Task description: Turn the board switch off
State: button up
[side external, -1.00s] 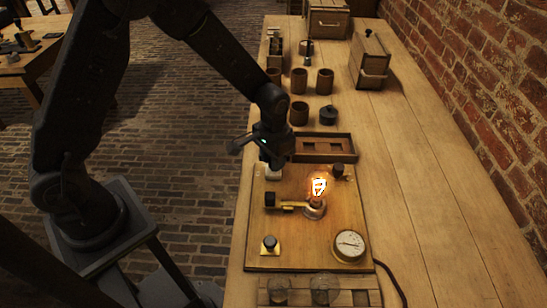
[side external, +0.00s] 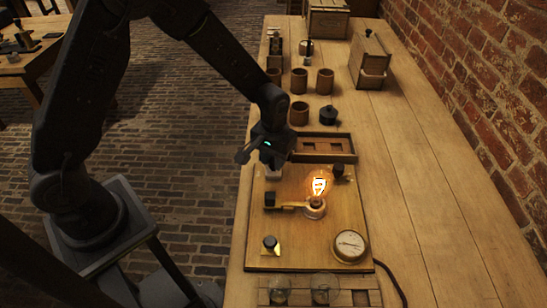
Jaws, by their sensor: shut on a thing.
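The wooden board (side external: 318,255) lies flat on the bench. A lit bulb (side external: 319,186) glows on it in a round holder. A brass bar with a black handle (side external: 270,199) lies flat left of the bulb. A dark-topped knob (side external: 270,242) stands near the board's front left corner. A pale fitting (side external: 273,173) sits at the board's back left corner. My gripper (side external: 266,164) is low over this fitting, shut on a small part there. The gripper's dark body hides the part, so its shape and position cannot be told.
A round dial (side external: 350,245) sits at the board's front right. A compartmented wooden tray (side external: 325,148) lies just behind the board, close to my gripper. Several brown cups (side external: 325,79) stand farther back. A tray with glass jars (side external: 324,289) is in front. The bench's right side is clear.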

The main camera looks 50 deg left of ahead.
aim_at(273, 160)
jog(key=n, duration=0.4)
jog(key=shift+n, duration=1.9)
jog(key=o, duration=0.9)
jog(key=shift+o, duration=0.2)
notch_tip(273, 160, up, 14)
